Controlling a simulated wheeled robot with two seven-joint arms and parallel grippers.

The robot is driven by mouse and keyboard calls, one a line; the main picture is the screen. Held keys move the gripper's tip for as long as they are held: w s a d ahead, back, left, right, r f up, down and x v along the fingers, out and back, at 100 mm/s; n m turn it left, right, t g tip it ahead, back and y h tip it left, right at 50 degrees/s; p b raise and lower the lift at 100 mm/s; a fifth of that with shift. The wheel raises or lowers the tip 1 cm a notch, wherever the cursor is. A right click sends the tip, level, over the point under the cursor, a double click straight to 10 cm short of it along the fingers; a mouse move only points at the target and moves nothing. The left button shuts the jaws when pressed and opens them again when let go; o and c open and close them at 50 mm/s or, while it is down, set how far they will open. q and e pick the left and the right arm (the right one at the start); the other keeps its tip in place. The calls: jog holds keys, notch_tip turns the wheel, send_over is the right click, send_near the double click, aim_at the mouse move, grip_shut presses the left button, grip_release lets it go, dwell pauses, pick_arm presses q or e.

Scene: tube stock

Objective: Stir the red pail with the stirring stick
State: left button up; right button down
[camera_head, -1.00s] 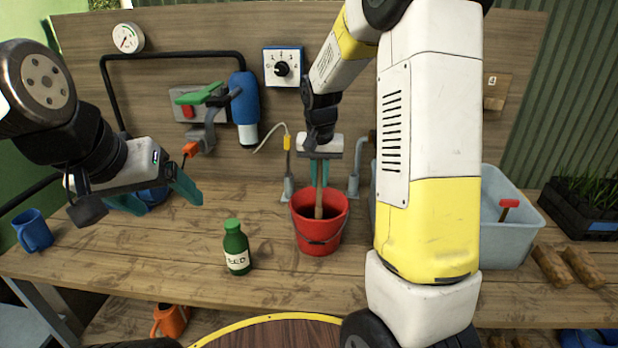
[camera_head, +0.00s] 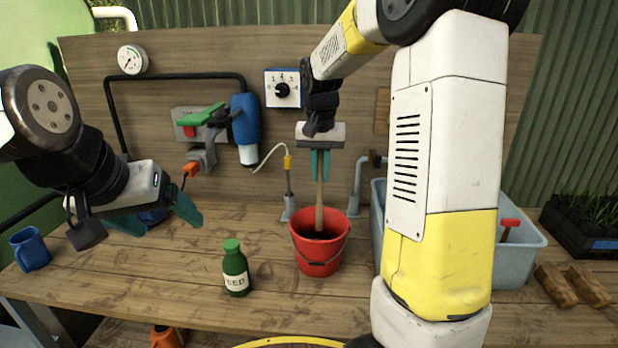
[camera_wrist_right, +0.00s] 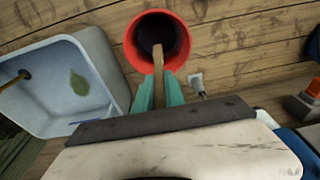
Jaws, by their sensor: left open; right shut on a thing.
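The red pail (camera_head: 320,256) stands upright on the workbench, with dark contents visible inside it in the right wrist view (camera_wrist_right: 133,52). My right gripper (camera_head: 319,174) is above the pail, shut on the wooden stirring stick (camera_head: 319,205). The stick hangs nearly upright and its lower end is inside the pail, hidden by the rim. The stick also shows between the teal fingers in the right wrist view (camera_wrist_right: 158,66). My left gripper (camera_head: 158,222) is open and empty at the left, above the bench and apart from the pail.
A green bottle (camera_head: 236,268) stands left of the pail. A blue mug (camera_head: 31,254) is at the far left. A grey-blue basin (camera_head: 520,256) stands right of the pail, partly behind my right arm. Pipes and a tap (camera_head: 357,185) rise behind the pail. Bare bench lies around the bottle.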

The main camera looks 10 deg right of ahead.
jog(key=shift+r, duration=1.9)
jog(key=shift+r, duration=2.55)
